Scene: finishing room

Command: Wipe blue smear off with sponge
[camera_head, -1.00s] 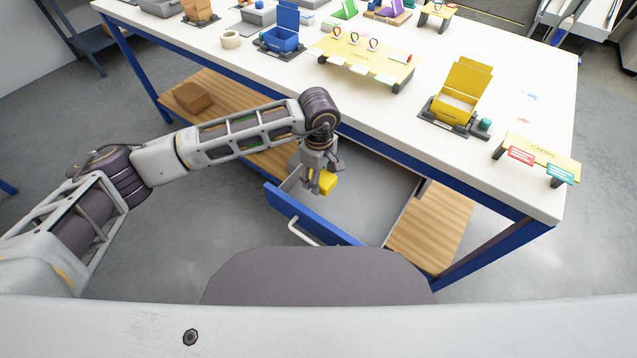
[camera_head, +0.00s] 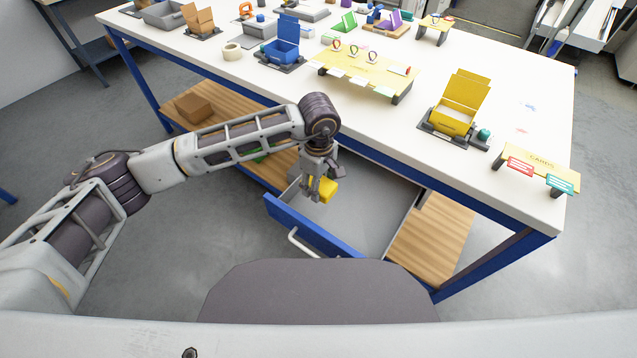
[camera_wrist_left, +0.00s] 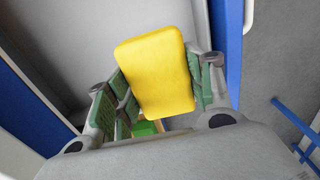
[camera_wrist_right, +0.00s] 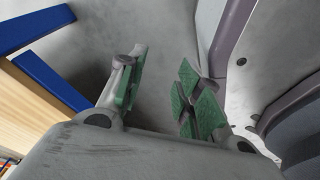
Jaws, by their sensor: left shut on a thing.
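A yellow sponge (camera_head: 324,189) is held in my left gripper (camera_head: 318,186), above the open drawer (camera_head: 375,200) of the table. In the left wrist view the sponge (camera_wrist_left: 158,72) sits between the green finger pads, which are shut on it. A faint blue smear (camera_head: 528,106) lies on the white tabletop at the right, with a faint reddish smear (camera_head: 521,131) near it. My left gripper is well to the left of the smears and lower than the tabletop. My right gripper (camera_wrist_right: 158,92) is open and empty in the right wrist view, away from the table top.
A yellow box (camera_head: 462,100) with a raised lid and a yellow card stand (camera_head: 537,166) are near the smears. A yellow rack (camera_head: 368,72) and a blue box (camera_head: 283,48) stand farther left. The table's front edge lies between my left gripper and the tabletop.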

